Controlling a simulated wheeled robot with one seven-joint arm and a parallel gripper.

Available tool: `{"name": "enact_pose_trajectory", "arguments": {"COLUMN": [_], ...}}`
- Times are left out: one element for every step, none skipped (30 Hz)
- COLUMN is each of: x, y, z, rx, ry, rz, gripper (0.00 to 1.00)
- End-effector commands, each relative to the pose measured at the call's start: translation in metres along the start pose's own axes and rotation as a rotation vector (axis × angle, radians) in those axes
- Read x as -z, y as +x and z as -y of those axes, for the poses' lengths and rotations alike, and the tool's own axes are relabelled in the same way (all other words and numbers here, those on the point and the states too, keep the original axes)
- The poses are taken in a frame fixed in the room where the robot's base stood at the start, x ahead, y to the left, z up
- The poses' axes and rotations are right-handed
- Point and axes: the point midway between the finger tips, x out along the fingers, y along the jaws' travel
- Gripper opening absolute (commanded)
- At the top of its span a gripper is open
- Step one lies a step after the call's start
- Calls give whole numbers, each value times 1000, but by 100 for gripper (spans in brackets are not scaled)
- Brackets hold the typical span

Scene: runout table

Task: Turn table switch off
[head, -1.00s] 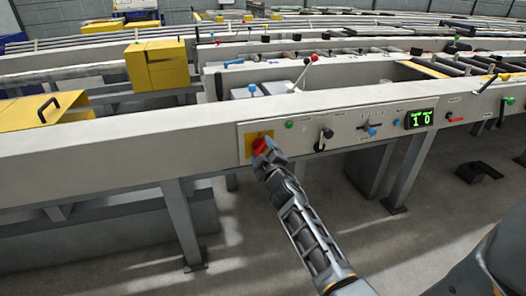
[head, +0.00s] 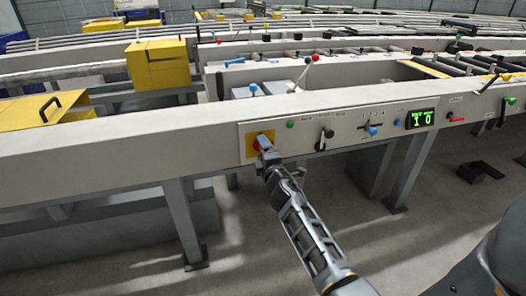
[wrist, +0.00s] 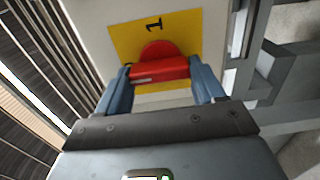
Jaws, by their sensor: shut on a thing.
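The table switch is a red rotary knob (head: 257,145) on a yellow plate (head: 250,151) at the left end of the table's control panel. In the wrist view the red knob (wrist: 160,68) shows its bar handle lying across between my two blue-grey fingers. The yellow plate (wrist: 122,37) carries a black "1", which appears turned on its side. My gripper (head: 265,144) is at the knob and shut on its handle; it also shows in the wrist view (wrist: 161,78). In the head view my gripper hides much of the knob.
To the right on the panel are a green button (head: 290,124), a black lever (head: 325,138), a blue-knobbed lever (head: 371,130) and a lit green display (head: 420,118). A grey table leg (head: 184,222) stands below left.

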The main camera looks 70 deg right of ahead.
Motion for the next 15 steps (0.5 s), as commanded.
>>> {"name": "enact_pose_trajectory", "arguments": {"x": [3, 3, 3, 3, 3, 3, 3, 3, 3, 3, 3, 3, 3, 3, 3], "y": [2, 2, 2, 2, 2, 2, 2, 2, 2, 2, 2, 2, 2, 2, 2], "z": [-3, -3, -3, -3, -3, -3, -3, -3, -3, -3, -3, -3, -3, -3, -3], "rx": [-6, -6, -6, -6, -6, -6, -6, -6, -6, -6, -6, -6, -6, -6, -6], "ry": [-4, -7, -10, -12, -13, -14, -15, -15, -15, -15, -15, -15, -15, -15, -15], "rz": [-5, -5, -5, -5, -5, -5, -5, -5, -5, -5, -5, -5, -5, -5, -5], "gripper": [38, 38, 38, 38, 38, 38, 38, 38, 38, 38, 38, 38, 38, 38, 69]}}
